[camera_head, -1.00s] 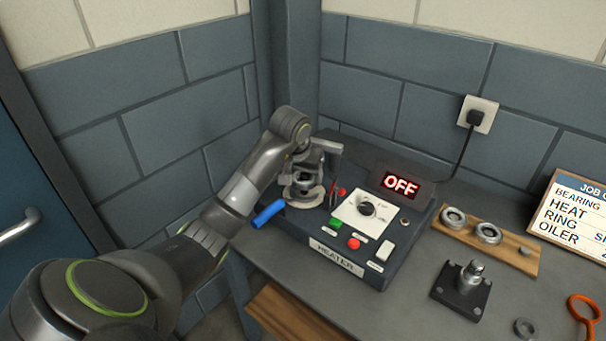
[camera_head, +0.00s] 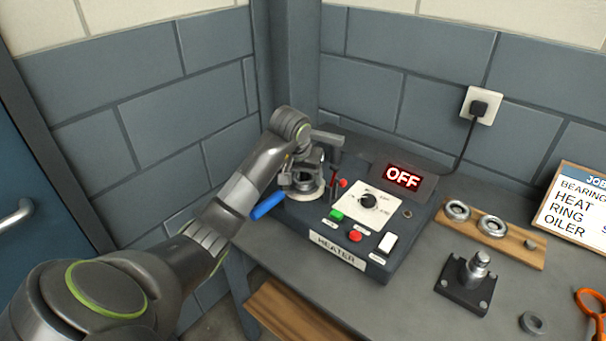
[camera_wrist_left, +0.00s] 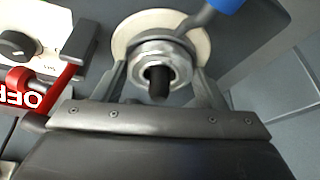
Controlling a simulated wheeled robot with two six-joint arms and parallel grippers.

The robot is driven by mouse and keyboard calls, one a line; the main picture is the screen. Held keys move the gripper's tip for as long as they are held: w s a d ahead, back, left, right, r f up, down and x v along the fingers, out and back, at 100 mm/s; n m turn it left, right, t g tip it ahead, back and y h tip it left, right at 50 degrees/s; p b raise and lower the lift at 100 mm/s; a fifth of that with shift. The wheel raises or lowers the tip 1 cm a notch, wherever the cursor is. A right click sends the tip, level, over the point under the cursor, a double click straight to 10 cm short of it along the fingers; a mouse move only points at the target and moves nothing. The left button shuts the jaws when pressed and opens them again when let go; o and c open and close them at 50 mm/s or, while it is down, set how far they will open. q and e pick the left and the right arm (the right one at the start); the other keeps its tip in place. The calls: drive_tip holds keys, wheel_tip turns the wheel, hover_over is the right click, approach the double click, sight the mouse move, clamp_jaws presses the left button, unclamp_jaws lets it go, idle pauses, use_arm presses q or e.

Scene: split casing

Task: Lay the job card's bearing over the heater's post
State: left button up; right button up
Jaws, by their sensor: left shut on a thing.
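The heater (camera_head: 337,250) stands on the bench against the wall, and its display reads OFF. Its round pale plate (camera_head: 293,196) is at its left end; it also shows in the left wrist view (camera_wrist_left: 122,42). My left gripper (camera_head: 305,180) reaches down over this plate and is shut on a steel bearing (camera_wrist_left: 148,48). In the left wrist view the dark post (camera_wrist_left: 159,85) shows through the bearing's hole, so the bearing appears to be around it. Whether the bearing rests on the plate is hard to tell. My right gripper is out of view.
A blue handle (camera_head: 267,207) sticks out at the heater's left. A wooden board (camera_head: 518,250) holds two more bearings (camera_head: 458,210). A black block with a steel stub (camera_head: 466,285), a small ring (camera_head: 532,323), orange-handled item (camera_head: 589,304) and job card (camera_head: 572,212) are to the right.

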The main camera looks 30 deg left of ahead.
use_arm(q)
drive_tip(key=shift+f+b, duration=0.1)
drive_tip(key=shift+b, duration=0.3)
idle(0.5)
drive_tip(key=o, duration=1.3)
drive_tip(key=shift+c, duration=0.2)
wheel_tip(320, 180, up, 10)
drive_tip(key=p, duration=0.4)
drive_tip(key=p+v, duration=1.7)
drive_tip(key=p, duration=0.2)
drive_tip(key=shift+s+r+p, duration=0.2)
drive_tip(key=shift+r+p, duration=0.05)
drive_tip(key=shift+p, duration=0.1)
